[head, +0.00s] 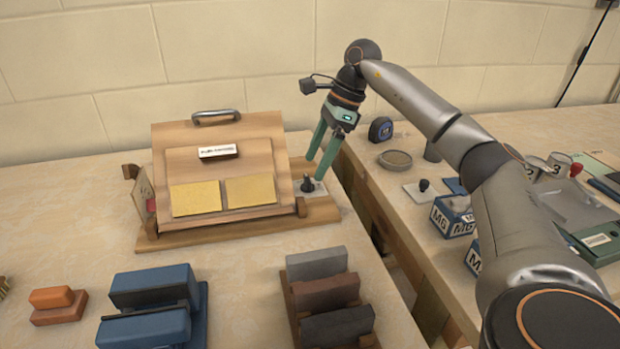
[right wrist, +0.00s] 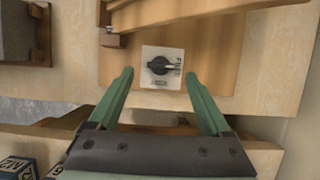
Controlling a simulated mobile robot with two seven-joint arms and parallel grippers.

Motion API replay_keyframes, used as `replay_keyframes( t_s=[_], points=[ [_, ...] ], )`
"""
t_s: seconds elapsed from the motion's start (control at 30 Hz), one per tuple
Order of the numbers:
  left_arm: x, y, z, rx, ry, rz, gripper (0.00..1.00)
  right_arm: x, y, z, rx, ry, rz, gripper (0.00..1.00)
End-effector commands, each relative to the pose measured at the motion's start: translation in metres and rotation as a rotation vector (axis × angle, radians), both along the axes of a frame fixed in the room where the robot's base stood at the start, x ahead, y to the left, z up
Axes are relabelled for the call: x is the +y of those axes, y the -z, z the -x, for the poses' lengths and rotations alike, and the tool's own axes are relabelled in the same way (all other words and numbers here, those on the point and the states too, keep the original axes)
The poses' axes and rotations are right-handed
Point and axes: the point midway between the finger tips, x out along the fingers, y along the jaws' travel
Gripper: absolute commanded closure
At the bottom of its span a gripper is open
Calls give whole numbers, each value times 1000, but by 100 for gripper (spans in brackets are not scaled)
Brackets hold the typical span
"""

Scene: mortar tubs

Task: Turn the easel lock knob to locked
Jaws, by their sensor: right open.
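The easel (head: 262,158) is a tilted wooden board on a wooden base, with a metal handle on top and two yellow pads on its face. Its lock knob (head: 308,184) is black on a pale square plate at the base's right end. My right gripper (head: 330,163) is open and empty above the plate. In the right wrist view its fingertips (right wrist: 158,75) stand on either side of the plate, apart from the knob. My left gripper is out of view.
Blue blocks (head: 152,305) and a rack of grey and brown blocks (head: 328,296) stand in front of the easel.

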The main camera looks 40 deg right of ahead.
Motion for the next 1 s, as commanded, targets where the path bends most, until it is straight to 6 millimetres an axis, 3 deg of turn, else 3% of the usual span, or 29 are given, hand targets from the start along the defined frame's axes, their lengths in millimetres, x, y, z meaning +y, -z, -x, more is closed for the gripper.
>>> replay_keyframes(
  t_s=[0.03,0.2,0.6,1.0],
  points=[
    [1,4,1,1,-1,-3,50,3,11,-1,2,-2,0,18],
    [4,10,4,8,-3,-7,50,11,29,-5,0,-2,0,18],
    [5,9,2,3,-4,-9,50,13,35,-7,-1,-1,-1,18],
    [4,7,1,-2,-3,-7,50,13,35,-7,-1,-1,-2,61]
  ],
)
